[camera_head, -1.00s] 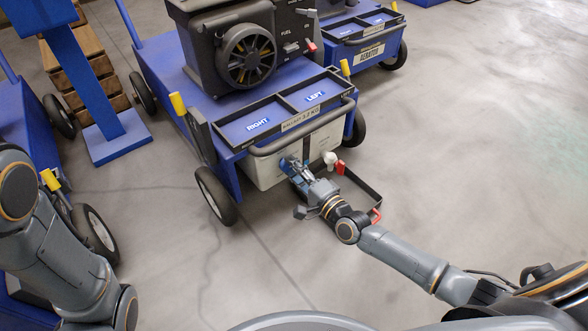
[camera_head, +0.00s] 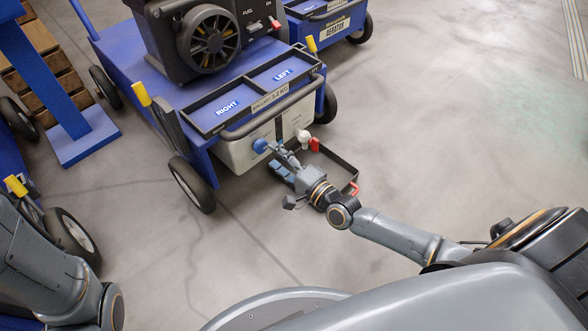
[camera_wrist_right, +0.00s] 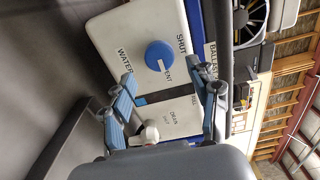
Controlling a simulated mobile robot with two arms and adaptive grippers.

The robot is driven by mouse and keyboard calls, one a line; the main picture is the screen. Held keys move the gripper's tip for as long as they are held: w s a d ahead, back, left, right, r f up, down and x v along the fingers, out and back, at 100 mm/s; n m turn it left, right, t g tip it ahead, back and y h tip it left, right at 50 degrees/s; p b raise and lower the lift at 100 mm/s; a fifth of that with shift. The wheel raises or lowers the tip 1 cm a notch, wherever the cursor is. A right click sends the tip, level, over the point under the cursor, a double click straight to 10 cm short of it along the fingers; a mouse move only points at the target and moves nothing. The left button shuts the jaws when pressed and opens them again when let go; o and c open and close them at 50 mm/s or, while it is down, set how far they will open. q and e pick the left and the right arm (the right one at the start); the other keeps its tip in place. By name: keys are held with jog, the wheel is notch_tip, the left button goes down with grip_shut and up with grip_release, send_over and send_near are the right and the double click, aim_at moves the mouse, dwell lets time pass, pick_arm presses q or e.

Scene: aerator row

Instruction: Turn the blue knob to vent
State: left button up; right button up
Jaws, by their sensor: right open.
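The blue knob (camera_head: 260,146) sits on the front of the white ballast tank (camera_head: 232,156). In the right wrist view the round knob (camera_wrist_right: 160,55) is among the labels WATER, SHUT and a partly covered one ending in ENT. I cannot make out its pointer clearly. My right gripper (camera_head: 280,152) is open and empty, close in front of the tank and just right of the knob. In the right wrist view its fingers (camera_wrist_right: 165,84) stand apart, with the knob seen beyond the gap between them, not gripped. My left gripper is out of view.
A black tray (camera_head: 335,162) lies below on the floor. A black bar (camera_head: 275,108) runs above the tank. The floor to the right is clear.

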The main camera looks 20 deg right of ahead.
jog(key=v, duration=0.8)
jog(key=shift+s, duration=0.2)
jog(key=shift+r, duration=0.15)
